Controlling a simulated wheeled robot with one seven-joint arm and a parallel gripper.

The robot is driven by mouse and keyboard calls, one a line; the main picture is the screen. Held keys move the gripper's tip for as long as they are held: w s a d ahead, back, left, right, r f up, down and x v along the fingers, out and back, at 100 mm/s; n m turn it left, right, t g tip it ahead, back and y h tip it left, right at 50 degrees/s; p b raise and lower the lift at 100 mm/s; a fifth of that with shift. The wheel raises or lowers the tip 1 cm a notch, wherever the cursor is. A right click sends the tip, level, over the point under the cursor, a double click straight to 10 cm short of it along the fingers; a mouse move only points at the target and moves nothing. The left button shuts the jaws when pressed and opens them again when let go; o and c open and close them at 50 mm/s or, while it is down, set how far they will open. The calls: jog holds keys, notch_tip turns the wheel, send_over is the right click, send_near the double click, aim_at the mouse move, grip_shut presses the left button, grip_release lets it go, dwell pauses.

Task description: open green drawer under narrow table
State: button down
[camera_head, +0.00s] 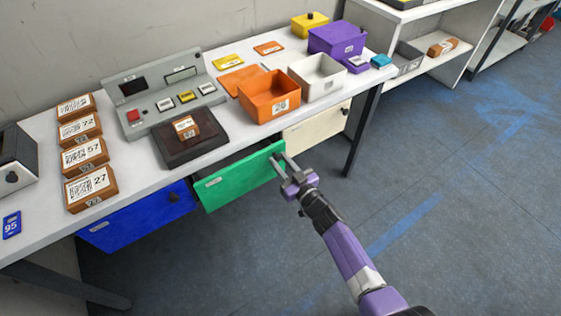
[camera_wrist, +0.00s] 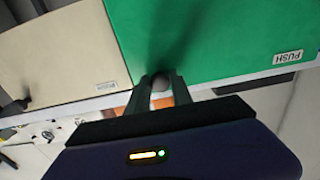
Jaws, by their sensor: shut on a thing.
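The green drawer (camera_head: 240,178) sits under the narrow table (camera_head: 45,231), between a blue drawer and a cream drawer. Its front stands out from the table edge, with a dark gap behind its top, so it is partly open. My gripper (camera_head: 281,161) is at the right end of the green front. In the wrist view, my gripper (camera_wrist: 163,80) is shut on the dark round knob (camera_wrist: 160,84) at the edge of the green drawer front (camera_wrist: 215,40). A "PUSH" label shows on that front. The drawer's inside is mostly hidden.
The blue drawer (camera_head: 135,217) and the cream drawer (camera_head: 316,128) flank the green one. On the table are boxes (camera_head: 88,186), a scanner pad (camera_head: 190,152), an orange bin (camera_head: 270,97) and a white bin (camera_head: 317,77). A table leg (camera_head: 362,132) stands at right. The floor in front is clear.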

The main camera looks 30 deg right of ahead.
jog(key=shift+s, duration=0.1)
dwell(0.7)
jog(key=s+p, duration=0.5)
jog(key=s, duration=1.4)
jog(key=c, duration=1.1)
grip_release()
jog(key=shift+c, duration=0.2)
jog(key=s, duration=0.8)
jog(key=shift+b, duration=0.45)
